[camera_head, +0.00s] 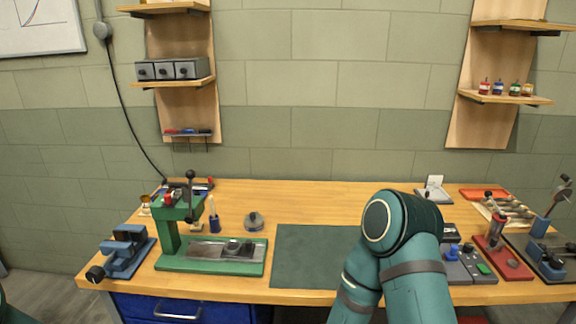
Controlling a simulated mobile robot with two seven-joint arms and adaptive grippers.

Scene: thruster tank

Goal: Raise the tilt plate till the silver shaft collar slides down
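I cannot clearly make out a tilt plate or a silver shaft collar. My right arm rises from the bottom, right of centre, bent at the elbow, and covers part of the bench. Neither gripper shows.
The wooden bench (300,200) carries a dark green mat (305,255), clear on its left part. A blue vise (125,252) stands at the left front. A red fixture (500,255) and grey control boxes (468,265) crowd the right.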

